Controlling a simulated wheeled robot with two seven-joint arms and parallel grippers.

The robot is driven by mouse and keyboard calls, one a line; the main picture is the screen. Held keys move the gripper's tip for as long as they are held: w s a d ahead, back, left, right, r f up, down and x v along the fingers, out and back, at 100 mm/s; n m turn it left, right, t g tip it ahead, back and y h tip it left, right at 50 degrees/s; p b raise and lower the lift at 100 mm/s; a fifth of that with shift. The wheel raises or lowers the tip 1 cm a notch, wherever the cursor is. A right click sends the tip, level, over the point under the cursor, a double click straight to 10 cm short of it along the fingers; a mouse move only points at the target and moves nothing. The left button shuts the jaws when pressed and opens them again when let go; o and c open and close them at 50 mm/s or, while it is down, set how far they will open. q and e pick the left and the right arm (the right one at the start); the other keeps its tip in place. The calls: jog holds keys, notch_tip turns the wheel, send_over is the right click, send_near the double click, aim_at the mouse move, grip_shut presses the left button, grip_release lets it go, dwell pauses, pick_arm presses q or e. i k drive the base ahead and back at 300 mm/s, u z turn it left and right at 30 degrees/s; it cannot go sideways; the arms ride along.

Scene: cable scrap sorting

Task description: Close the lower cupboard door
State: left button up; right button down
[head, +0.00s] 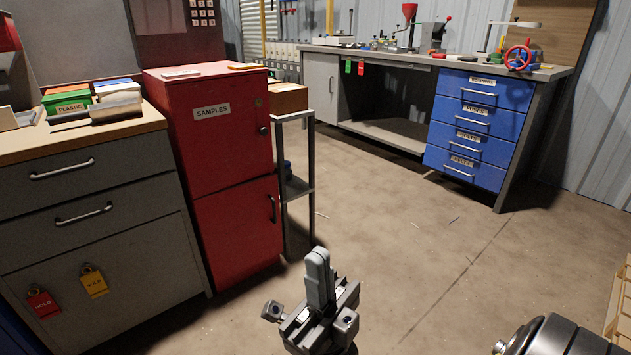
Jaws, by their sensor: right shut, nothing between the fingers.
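The red cupboard (208,127) stands left of centre, with a "SAMPLES" label on its upper door. Its lower door (236,238) has a dark vertical handle (272,208) near the right edge. The lower door looks flush or nearly flush with the front; I cannot tell whether it is fully shut. My right gripper (318,265) is shut and empty, its fingers together and pointing up in the picture. It shows in front and to the right of the lower door, apart from it. My left gripper is not in view.
A grey drawer cabinet (110,215) stands left of the cupboard. A narrow metal rack (299,187) stands right beside it. A workbench with blue drawers (468,147) is at the back right. A wooden slatted edge (620,310) shows at far right. The middle floor is mostly clear.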

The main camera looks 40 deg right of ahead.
aim_at(239, 225)
jog(key=z, duration=0.45)
jog(key=i, duration=1.1)
jog(key=u, duration=0.65)
